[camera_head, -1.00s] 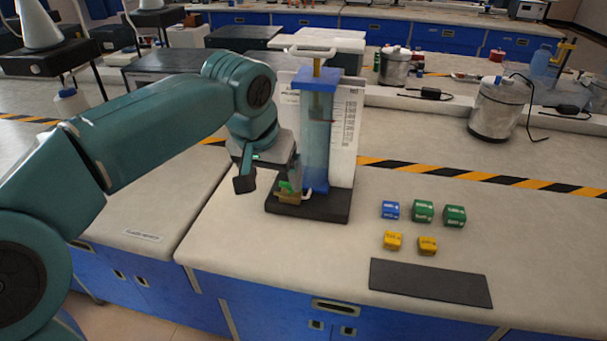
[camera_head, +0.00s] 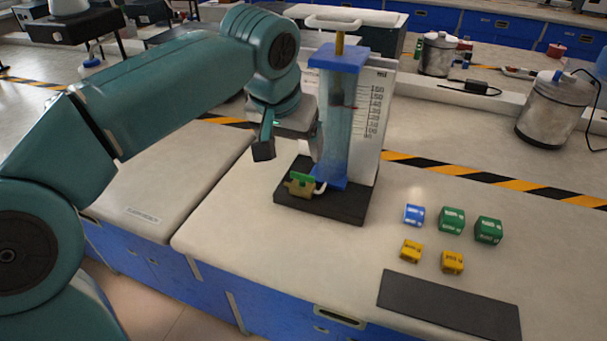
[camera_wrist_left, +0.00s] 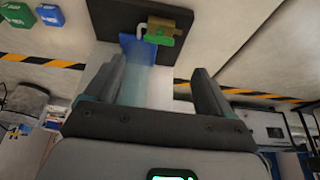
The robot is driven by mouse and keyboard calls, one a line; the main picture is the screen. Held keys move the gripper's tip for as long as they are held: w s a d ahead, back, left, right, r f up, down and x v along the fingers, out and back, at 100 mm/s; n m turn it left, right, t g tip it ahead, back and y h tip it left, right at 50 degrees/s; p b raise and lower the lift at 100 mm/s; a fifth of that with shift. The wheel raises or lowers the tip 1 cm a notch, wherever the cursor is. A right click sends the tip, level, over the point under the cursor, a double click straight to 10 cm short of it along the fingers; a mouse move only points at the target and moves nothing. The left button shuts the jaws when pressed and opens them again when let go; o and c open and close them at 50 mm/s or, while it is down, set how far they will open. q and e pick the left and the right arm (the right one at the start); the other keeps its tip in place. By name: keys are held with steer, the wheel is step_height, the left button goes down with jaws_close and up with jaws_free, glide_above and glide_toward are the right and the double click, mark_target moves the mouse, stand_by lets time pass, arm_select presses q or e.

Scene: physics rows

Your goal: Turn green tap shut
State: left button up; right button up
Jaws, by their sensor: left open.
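The green tap (camera_head: 301,179) sits on a brass-coloured body low at the front left of a clear blue cylinder (camera_head: 338,125), on a black base (camera_head: 345,207). In the left wrist view the green tap (camera_wrist_left: 160,40) shows near the top, beyond the fingertips. My left gripper (camera_head: 264,148) is above and left of the tap, apart from it. In the left wrist view its two fingers (camera_wrist_left: 155,78) stand wide apart with nothing gripped; the blue cylinder shows between them. My right gripper is not in view.
A white scale board (camera_head: 372,115) stands behind the cylinder. Blue, green and yellow blocks (camera_head: 451,220) and a dark mat (camera_head: 448,304) lie to the right. A metal pot (camera_head: 553,108) stands at the far right. The bench left of the base (camera_head: 235,210) is clear.

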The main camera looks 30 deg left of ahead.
mark_target(302, 175)
arm_select(q)
steer(key=b+x, duration=0.2)
steer(key=x, duration=0.7)
steer(key=shift+w+f, duration=0.3)
steer(key=shift+f, duration=0.1)
steer(key=c, duration=1.1)
